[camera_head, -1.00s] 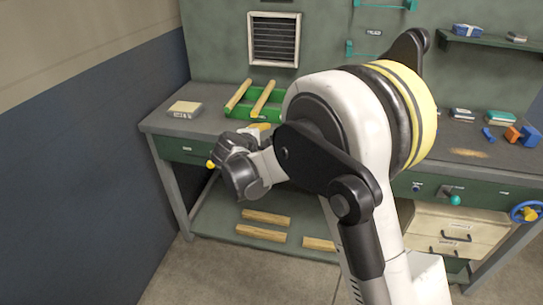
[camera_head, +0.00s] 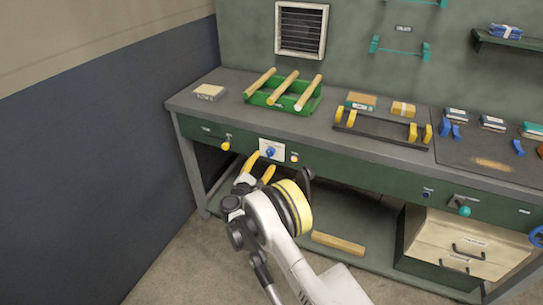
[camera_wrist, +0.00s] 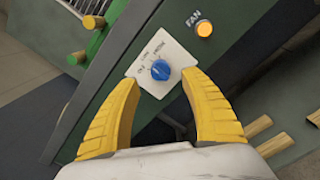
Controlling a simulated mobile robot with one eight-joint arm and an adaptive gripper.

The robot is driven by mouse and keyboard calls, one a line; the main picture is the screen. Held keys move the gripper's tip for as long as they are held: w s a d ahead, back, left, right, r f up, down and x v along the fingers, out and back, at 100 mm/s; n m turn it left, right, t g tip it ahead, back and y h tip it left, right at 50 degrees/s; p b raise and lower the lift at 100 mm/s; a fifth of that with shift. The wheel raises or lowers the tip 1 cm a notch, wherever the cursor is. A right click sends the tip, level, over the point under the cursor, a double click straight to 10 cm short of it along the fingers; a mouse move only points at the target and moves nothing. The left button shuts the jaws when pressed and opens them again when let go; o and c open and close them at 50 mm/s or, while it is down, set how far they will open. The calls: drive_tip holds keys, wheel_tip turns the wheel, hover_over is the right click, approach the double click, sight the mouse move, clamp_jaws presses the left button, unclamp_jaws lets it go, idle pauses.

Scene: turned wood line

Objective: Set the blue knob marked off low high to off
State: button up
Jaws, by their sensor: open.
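The blue knob (camera_head: 270,152) sits on a white plate (camera_head: 264,145) on the green front of the workbench. In the wrist view, the blue knob (camera_wrist: 160,70) is on the white plate (camera_wrist: 151,84), with small dark labels along one side. Which label it points to is too small to tell. My gripper (camera_head: 260,168) is in front of the plate and slightly below the knob. In the wrist view, my gripper (camera_wrist: 161,81) has its yellow fingers spread apart, one on each side of the knob, with nothing between them. Contact with the panel cannot be told.
An orange lamp (camera_wrist: 204,28) marked FAN is beside the plate. A yellow knob (camera_head: 226,145) is to the left on the same front. A green rack (camera_head: 285,97) with wooden rods stands on the bench top. Wooden pieces lie on the lower shelf.

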sight(269, 154)
drive_tip(key=b+x, duration=0.1)
drive_tip(key=x, duration=0.5)
drive_tip(key=shift+w+d+b, duration=0.1)
drive_tip(key=shift+w+b, duration=0.05)
drive_tip(key=shift+b, duration=0.25)
clamp_jaws()
